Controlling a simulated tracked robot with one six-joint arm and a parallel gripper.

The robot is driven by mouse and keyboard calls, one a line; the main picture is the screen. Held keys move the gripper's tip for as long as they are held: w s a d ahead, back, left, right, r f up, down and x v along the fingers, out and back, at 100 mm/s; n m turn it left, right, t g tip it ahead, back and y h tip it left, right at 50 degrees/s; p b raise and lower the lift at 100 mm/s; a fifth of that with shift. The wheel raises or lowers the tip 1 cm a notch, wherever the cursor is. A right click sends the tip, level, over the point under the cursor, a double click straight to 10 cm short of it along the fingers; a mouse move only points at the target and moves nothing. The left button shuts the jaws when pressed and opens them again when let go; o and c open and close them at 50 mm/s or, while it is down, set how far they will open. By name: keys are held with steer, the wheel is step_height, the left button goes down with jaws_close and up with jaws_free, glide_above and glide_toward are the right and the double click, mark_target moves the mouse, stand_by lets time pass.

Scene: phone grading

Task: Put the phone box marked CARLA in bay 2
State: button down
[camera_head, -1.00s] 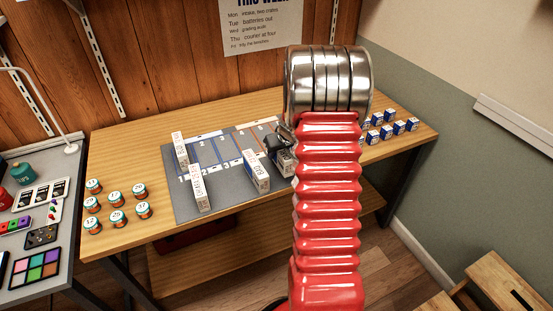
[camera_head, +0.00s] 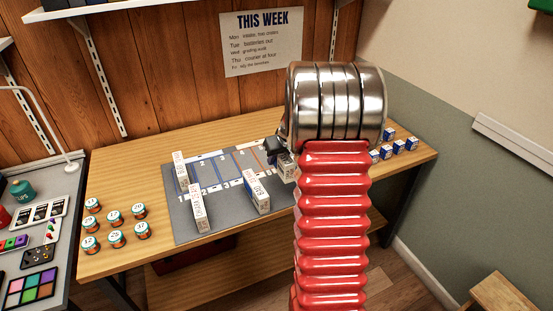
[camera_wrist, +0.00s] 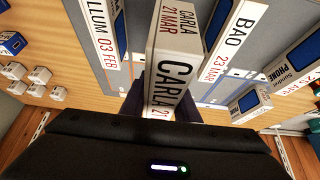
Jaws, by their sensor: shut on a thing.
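The white phone box marked CARLA 21 MAR (camera_wrist: 172,75) is in my gripper, close up in the wrist view. In the head view it shows as a pale box (camera_head: 287,167) beside my arm. My gripper (camera_head: 274,150) is shut on it, over the right part of the grey mat, partly hidden by my red and silver arm. Whether the box touches the mat is unclear. The mat (camera_head: 228,215) carries numbered, outlined bays; bay 2 (camera_head: 204,171) looks empty from here.
Two boxes stand at the mat's left, a rear one (camera_head: 180,172) and a front one (camera_head: 199,208). Another box (camera_head: 258,195) stands near the middle front. Several numbered tins (camera_head: 116,238) are left of the mat. Small blue-white cartons (camera_head: 398,147) are at the right.

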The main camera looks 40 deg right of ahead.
steer(key=a+n+y, duration=0.1)
steer(key=a+n, duration=0.2)
steer(key=a, duration=3.5)
steer(key=shift+w+f+y, duration=0.3)
steer(key=shift+w+f, duration=0.05)
steer(key=shift+w, duration=0.1)
